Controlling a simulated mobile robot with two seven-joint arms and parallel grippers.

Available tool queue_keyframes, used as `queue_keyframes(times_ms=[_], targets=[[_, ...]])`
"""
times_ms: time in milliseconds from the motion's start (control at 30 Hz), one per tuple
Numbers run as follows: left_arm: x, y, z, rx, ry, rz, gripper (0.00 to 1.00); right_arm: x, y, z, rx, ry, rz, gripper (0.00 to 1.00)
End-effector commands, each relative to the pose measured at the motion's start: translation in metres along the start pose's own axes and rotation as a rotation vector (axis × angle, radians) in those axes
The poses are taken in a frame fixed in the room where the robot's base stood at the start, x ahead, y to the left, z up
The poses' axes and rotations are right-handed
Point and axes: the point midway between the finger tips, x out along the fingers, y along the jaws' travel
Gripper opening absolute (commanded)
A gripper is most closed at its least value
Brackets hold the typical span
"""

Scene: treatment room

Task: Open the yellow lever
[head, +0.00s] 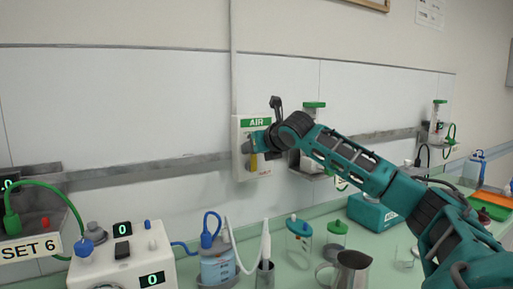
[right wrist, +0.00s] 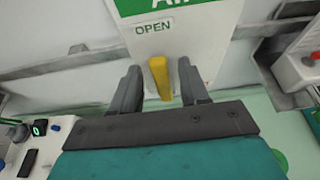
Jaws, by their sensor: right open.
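The yellow lever (right wrist: 160,78) is on a white wall panel with a green AIR label (head: 256,122). In the right wrist view it points nearly straight down the picture, below the printed word OPEN. My right gripper (right wrist: 158,88) is open, with one dark finger on each side of the lever and a gap showing on both sides. In the head view my right arm reaches in from the right, and the gripper (head: 257,150) is at the panel. It hides much of the lever, of which a little yellow (head: 254,163) shows. My left gripper is not in view.
A grey rail runs along the wall behind the panel. Below, the green counter holds a white device (head: 122,257), a blue-capped bottle (head: 217,266), a metal jug (head: 352,270) and green-lidded jars (head: 336,240). A wall unit (head: 312,135) stands right of the panel.

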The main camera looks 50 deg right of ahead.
Motion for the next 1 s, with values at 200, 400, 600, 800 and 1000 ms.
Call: queue_keyframes(times_ms=[200,400,600,800,1000], targets=[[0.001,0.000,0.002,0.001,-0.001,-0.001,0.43,-0.012,-0.001,0.000,-0.001,-0.001,-0.001,0.45],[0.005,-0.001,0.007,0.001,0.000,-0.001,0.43,-0.044,-0.002,-0.001,-0.005,-0.001,-0.004,0.45],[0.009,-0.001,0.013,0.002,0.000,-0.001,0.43,-0.077,-0.001,-0.002,-0.005,0.000,-0.005,0.45],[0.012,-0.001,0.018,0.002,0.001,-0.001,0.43,-0.105,-0.001,-0.001,-0.004,-0.001,-0.004,0.45],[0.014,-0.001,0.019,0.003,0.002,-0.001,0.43,-0.123,0.000,0.000,-0.003,-0.001,-0.001,0.45]])
